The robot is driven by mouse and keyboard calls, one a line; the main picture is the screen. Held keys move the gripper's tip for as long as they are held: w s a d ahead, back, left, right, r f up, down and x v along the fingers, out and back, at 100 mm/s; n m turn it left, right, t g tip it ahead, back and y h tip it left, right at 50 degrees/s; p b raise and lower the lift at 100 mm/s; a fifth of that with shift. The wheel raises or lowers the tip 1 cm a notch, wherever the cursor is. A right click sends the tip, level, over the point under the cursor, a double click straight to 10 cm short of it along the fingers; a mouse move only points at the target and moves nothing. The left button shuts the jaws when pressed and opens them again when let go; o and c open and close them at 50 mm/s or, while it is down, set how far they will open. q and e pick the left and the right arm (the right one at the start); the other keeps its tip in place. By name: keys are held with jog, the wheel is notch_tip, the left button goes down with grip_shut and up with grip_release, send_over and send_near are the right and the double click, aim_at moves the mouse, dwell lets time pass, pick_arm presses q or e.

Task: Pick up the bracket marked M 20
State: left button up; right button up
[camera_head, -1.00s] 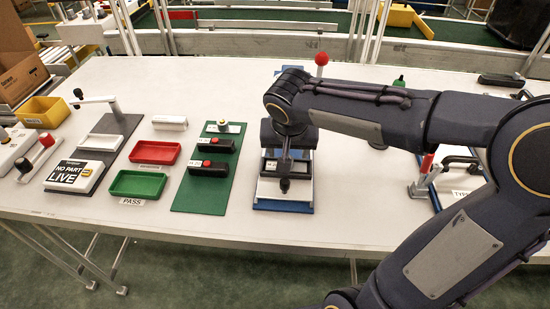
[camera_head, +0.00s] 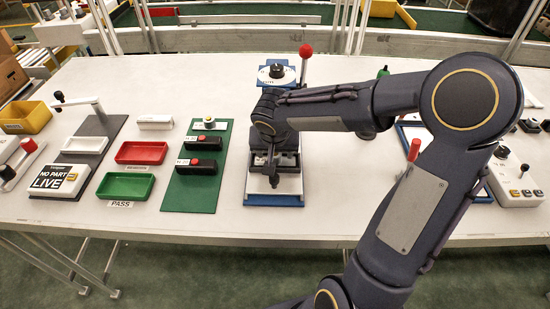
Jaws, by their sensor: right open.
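Two black blocks with red tops and small pale labels lie on a green mat (camera_head: 178,205): a rear one (camera_head: 209,145) and a front one (camera_head: 204,168). Their labels are too small to read, so I cannot tell which part is marked M 20. My right gripper (camera_head: 272,178) points down over a fixture with a blue and white base (camera_head: 275,199), to the right of the mat. It is open. A dark part (camera_head: 288,160) in the fixture is partly hidden behind the gripper. My left gripper is not in view.
A red-knobbed lever (camera_head: 305,51) stands behind the fixture. Left of the mat are a red tray (camera_head: 141,152), a green tray (camera_head: 126,187) and a "NO PART LIVE" box (camera_head: 60,181). A white control box (camera_head: 515,185) is at the right. The table front is clear.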

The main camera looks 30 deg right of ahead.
jog(key=c, duration=1.2)
jog(key=shift+r, duration=0.1)
jog(key=shift+c, duration=0.2)
